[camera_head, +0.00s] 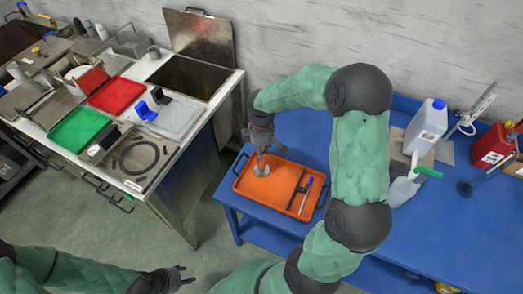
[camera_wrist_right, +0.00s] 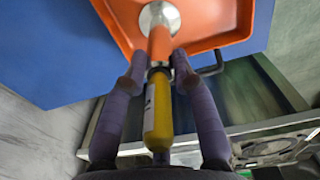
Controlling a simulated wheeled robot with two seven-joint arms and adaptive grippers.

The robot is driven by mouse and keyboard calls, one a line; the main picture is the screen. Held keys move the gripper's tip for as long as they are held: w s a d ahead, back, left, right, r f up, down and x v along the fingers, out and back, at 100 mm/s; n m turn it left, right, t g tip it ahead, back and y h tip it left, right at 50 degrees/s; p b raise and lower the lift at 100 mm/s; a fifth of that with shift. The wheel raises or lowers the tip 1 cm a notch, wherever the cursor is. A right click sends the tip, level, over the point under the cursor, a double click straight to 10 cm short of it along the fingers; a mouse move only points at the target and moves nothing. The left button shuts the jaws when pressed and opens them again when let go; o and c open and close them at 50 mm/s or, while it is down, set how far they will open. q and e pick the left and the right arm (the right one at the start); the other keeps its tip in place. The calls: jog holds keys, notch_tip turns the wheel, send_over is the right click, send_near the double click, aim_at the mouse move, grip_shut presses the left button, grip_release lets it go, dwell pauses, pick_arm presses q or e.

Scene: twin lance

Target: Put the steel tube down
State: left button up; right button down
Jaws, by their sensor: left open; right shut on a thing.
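My right gripper (camera_head: 262,143) is over the left part of the orange tray (camera_head: 283,201), which lies on the blue table. It is shut on the steel tube (camera_head: 261,161), which points down and looks orange-brown. In the right wrist view the tube (camera_wrist_right: 160,44) runs from between the fingers (camera_wrist_right: 158,62) to a round silver end (camera_wrist_right: 159,16) over the tray. I cannot tell if that end touches the tray floor. A yellow cylindrical part (camera_wrist_right: 158,115) shows between the fingers. My left gripper (camera_head: 186,277) is open and empty, low over the floor.
The tray's right part holds a dark bar and a blue-and-white thin item (camera_head: 306,195). On the table's right are a white jug (camera_head: 426,128), a spray bottle (camera_head: 404,189) and a red container (camera_head: 492,147). A steel bench (camera_head: 207,124) with red and green trays stands left.

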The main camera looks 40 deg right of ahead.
jog(key=shift+f, duration=0.1)
jog(key=shift+f, duration=0.1)
jog(key=c, duration=1)
grip_release()
notch_tip(320, 180, up, 12)
jog(key=p, duration=0.3)
jog(key=shift+r+p, duration=0.2)
jog(key=shift+p, duration=0.15)
